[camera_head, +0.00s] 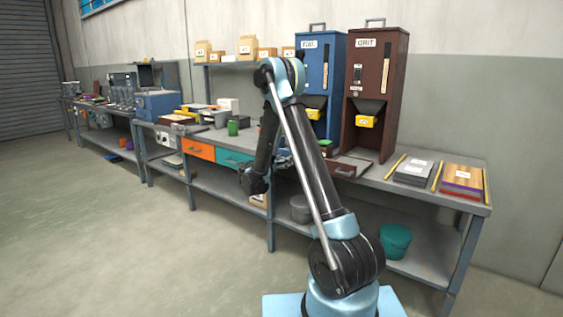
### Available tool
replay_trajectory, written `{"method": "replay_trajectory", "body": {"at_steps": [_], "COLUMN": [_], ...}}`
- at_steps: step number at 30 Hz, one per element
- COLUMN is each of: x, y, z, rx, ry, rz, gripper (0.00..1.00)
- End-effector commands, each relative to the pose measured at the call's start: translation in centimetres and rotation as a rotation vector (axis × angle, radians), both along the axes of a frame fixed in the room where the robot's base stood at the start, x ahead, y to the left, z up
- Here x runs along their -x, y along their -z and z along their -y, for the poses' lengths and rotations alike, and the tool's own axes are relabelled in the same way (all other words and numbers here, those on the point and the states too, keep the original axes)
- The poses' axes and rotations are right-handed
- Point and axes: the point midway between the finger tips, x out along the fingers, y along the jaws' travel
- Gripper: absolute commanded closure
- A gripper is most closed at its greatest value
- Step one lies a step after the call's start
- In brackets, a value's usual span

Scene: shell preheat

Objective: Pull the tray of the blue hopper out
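The blue hopper (321,65) stands upright on the bench, with a white label, a wooden strip and a yellow tag (317,114) on its front. My arm crosses in front of its left side and lower part. I cannot make out its tray clearly; the foot of the hopper is mostly hidden by the arm. My gripper (252,182) hangs low in front of the bench, left of and below the hopper, apart from it. It is small and dark, and its finger opening cannot be made out.
A brown hopper (378,75) labelled GRIT stands right of the blue one. Below the bench top are an orange drawer (198,150) and a teal drawer (234,160). Stacked sheets (413,172) lie at right. A teal bucket (396,243) stands on the lower shelf. Floor at left is clear.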

Motion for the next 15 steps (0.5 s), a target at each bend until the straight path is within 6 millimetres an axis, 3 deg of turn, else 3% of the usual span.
{"method": "replay_trajectory", "body": {"at_steps": [9, 15], "x": [0.1, 1.8], "y": [0.0, 0.0], "z": [0.3, -1.2], "rx": [0.000, 0.000], "ry": [0.005, 0.002], "rz": [0.000, 0.000], "gripper": [0.18, 0.18]}}
